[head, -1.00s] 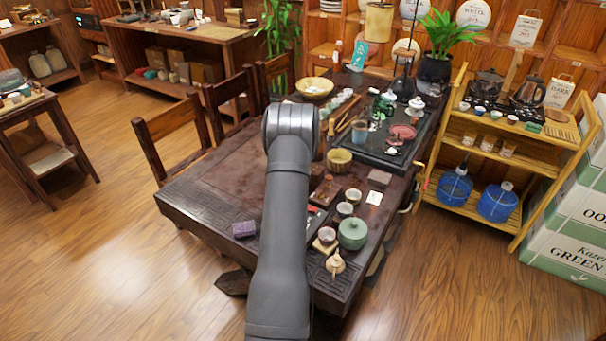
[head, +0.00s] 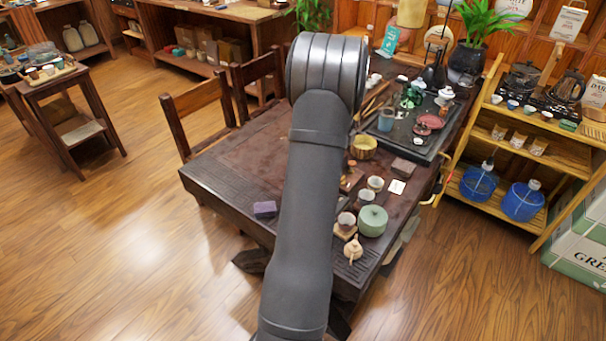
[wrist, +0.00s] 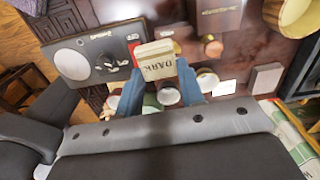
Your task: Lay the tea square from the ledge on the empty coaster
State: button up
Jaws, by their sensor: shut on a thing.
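In the wrist view, my gripper (wrist: 160,80) is shut on the tea square (wrist: 157,64), a pale beige block with "DARK" printed on its near face. The two blue-grey fingers are on either side of it, above the dark wooden table (wrist: 185,14). I cannot tell how high it is held. In the head view my arm hides the gripper and the tea square. I cannot pick out the empty coaster for certain. A dark grey panel with a pale disc (wrist: 73,64) lies left of the tea square in the wrist view.
On the table are a purple block (head: 265,209), a green lidded pot (head: 373,220), a small beige figurine (head: 353,250), several cups, a yellow bowl (head: 363,147), a white card (head: 397,187) and a brown block (head: 403,167). A wooden shelf (head: 520,130) stands at the right.

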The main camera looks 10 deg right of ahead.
jog(key=shift+s+a+f, duration=0.1)
jog(key=shift+s+a, duration=0.1)
jog(key=w+a+f, duration=0.4)
jog(key=w+a, duration=0.1)
jog(key=w+a+f, duration=0.2)
jog(key=a, duration=0.1)
jog(key=shift+w+a+f, duration=0.15)
jog(key=shift+w+f, duration=0.05)
jog(key=shift+f, duration=2.2)
jog(key=shift+f, duration=0.1)
jog(key=o, duration=0.5)
jog(key=shift+f, duration=0.1)
jog(key=o, duration=0.5)
jog(key=shift+c, duration=0.2)
notch_tip(320, 180, up, 12)
jog(key=shift+r, duration=0.2)
